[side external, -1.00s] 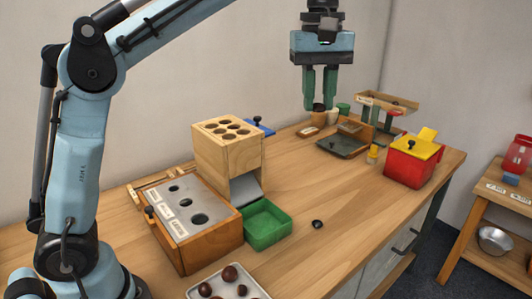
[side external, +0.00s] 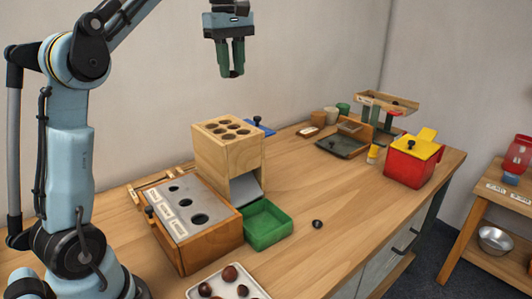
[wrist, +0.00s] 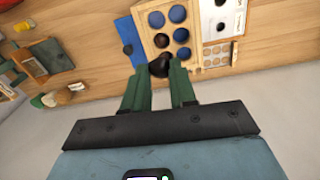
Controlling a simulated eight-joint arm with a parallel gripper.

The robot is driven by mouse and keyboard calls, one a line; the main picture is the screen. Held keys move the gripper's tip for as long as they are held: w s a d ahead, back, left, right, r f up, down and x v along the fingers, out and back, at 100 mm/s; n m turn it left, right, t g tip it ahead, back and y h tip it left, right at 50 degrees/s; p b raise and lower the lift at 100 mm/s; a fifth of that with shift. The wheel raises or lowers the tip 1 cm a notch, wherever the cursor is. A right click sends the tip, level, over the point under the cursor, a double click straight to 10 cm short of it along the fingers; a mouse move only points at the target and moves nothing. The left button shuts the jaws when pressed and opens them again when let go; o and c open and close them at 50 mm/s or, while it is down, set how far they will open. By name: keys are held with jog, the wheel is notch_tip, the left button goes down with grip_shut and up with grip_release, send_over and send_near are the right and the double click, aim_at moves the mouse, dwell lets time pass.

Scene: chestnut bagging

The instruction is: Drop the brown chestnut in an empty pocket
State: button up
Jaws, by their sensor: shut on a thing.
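My gripper (side external: 232,72) is raised above and slightly behind the wooden pocket block (side external: 225,158). Its green fingers are shut on a dark, rounded chestnut (wrist: 160,66), which looks almost black-brown and shows small between the fingertips in the side view (side external: 232,73). The block's top has several round pockets in two rows. In the wrist view most visible pockets look dark blue inside; one pocket (wrist: 161,40) looks darker and brownish. The held chestnut and the fingers hide part of the block's near edge. I cannot tell for sure which pockets are empty.
A box with a grey, holed top (side external: 180,203) and a green tray (side external: 267,224) stand before the block. A white tray (side external: 222,278) holds loose chestnuts. A small black object (side external: 317,224) lies on the bench. A red box with yellow lid (side external: 408,165) stands right.

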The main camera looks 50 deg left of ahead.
jog(key=s+a+n, duration=0.1)
jog(key=s+a, duration=0.2)
jog(key=a, duration=0.2)
jog(key=shift+s+a+f+n, duration=0.25)
jog(key=shift+a+f+n, duration=0.1)
jog(key=shift+n, duration=0.05)
jog(key=shift+f, duration=4.95)
jog(key=shift+d+f, duration=0.1)
jog(key=shift+f, duration=0.5)
jog(key=o, duration=0.9)
jog(key=shift+c, duration=0.2)
jog(key=shift+o, duration=0.4)
jog(key=shift+o, duration=0.8)
